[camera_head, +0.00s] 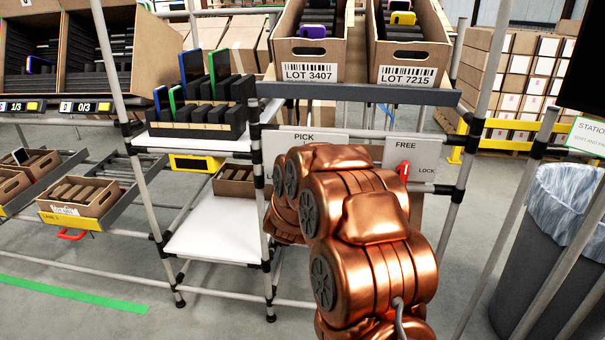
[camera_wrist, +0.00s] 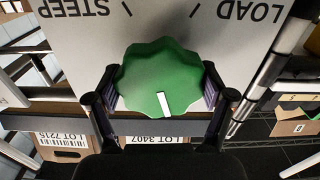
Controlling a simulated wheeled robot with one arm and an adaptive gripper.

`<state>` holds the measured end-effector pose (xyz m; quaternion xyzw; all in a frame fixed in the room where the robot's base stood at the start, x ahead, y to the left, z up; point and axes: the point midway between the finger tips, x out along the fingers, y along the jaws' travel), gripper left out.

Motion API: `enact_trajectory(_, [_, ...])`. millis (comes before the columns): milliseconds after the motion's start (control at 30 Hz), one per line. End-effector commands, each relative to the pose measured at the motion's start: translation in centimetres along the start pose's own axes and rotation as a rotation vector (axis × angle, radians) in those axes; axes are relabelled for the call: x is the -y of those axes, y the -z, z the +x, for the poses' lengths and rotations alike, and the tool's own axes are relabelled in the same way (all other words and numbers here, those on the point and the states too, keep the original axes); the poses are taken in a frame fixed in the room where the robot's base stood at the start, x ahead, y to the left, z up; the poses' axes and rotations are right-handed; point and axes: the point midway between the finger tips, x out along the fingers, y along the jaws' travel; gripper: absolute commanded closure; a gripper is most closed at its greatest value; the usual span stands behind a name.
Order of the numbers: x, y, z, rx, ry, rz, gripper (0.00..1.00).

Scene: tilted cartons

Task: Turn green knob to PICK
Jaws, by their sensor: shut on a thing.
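The green knob (camera_wrist: 150,72) fills the middle of the wrist view, scalloped, with a white pointer mark. The mark points down in the picture and leans slightly right. My gripper (camera_wrist: 159,84) has one finger on each side of the knob and is shut on it. The panel (camera_wrist: 160,20) behind shows upside-down STEEP at upper left and LOAD at upper right, each with a tick. In the head view, the PICK label (camera_head: 303,137) is on the panel's top part. My copper arm hides the knob and most of the panel there; PICK is not visible in the wrist view.
A second panel (camera_head: 405,152) marked FREE and LOCK, with a red handle (camera_head: 403,170), is right of my arm. Cartons LOT 3407 (camera_head: 309,72) and LOT 7215 (camera_head: 408,76) sit on the shelf above. Rack posts and a grey bin (camera_head: 540,240) stand at right.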

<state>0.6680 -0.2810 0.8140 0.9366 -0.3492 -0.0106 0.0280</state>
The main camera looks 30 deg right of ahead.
Motion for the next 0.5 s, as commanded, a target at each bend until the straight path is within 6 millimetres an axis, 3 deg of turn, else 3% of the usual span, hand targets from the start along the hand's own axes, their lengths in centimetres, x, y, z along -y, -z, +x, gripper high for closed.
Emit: enact_trajectory(500, [0.08, -0.12, -0.02, 0.001, 0.001, 0.238, 0.53])
